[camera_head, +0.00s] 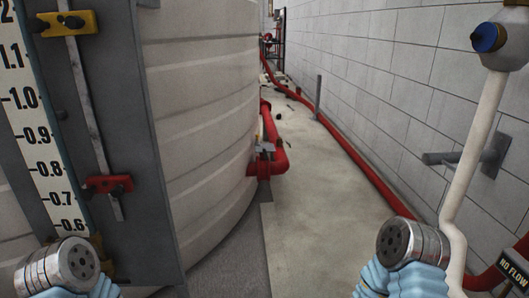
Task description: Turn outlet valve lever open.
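A red pipe fitting (264,168) joins the base of the large pale tank, with a small grey part (265,147) on top that may be a valve lever. It is small, and I cannot tell its position. My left gripper (68,266) is at the bottom left, in front of the level gauge. My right gripper (408,245) is at the bottom right, by the white pipe. Both show as silver round ends with blue parts. No fingers show clearly. Both are well apart from the red fitting.
The ribbed tank (205,110) and the gauge board (45,130) fill the left. A red pipe (345,142) runs along the block wall (400,60). A white pipe (470,160) stands close at right. The concrete floor (315,200) between is mostly clear.

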